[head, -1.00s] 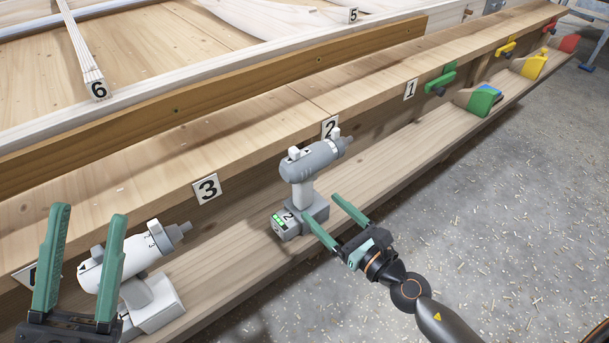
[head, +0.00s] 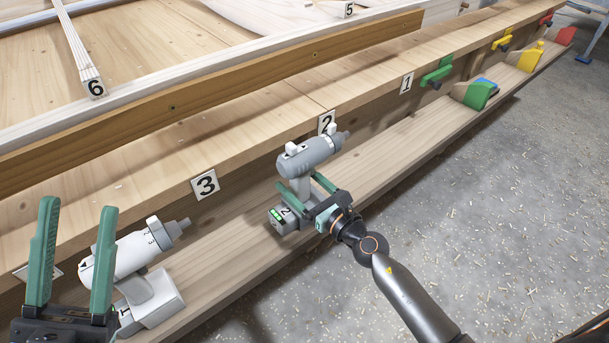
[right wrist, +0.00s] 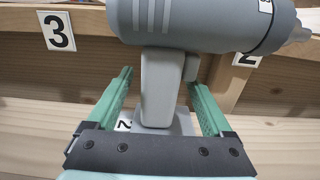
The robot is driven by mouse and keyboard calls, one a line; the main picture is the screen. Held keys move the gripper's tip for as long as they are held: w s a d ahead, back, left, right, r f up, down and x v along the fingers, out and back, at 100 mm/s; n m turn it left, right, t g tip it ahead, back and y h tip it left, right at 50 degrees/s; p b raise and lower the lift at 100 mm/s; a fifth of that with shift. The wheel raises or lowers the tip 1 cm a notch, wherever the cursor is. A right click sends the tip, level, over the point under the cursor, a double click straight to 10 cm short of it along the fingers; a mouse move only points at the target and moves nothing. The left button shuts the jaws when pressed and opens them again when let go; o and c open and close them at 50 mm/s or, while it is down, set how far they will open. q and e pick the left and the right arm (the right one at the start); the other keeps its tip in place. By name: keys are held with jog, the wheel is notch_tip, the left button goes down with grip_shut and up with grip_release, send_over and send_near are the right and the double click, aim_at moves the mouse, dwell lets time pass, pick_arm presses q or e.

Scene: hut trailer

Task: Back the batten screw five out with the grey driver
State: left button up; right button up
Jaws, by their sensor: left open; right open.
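The grey driver (head: 309,155) stands upright on the lower shelf beside the number 2 tag, its nose pointing right. It also shows in the right wrist view (right wrist: 190,22). My right gripper (head: 303,184) is open, with its green fingers on either side of the driver's handle (right wrist: 160,85); I cannot tell if they touch it. My left gripper (head: 77,212) is open and empty at the lower left, in front of a white driver (head: 130,253).
The white driver stands on the lower shelf (head: 230,270) near the number 3 tag (head: 205,184). Green (head: 480,94), yellow (head: 530,57) and red (head: 564,36) holders sit further right along the shelf. The shelf between the grey driver and the green holder is clear.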

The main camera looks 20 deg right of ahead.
jog(key=shift+c, duration=0.3)
grip_shut()
dwell(0.3)
dwell(0.5)
jog(key=shift+r, duration=0.2)
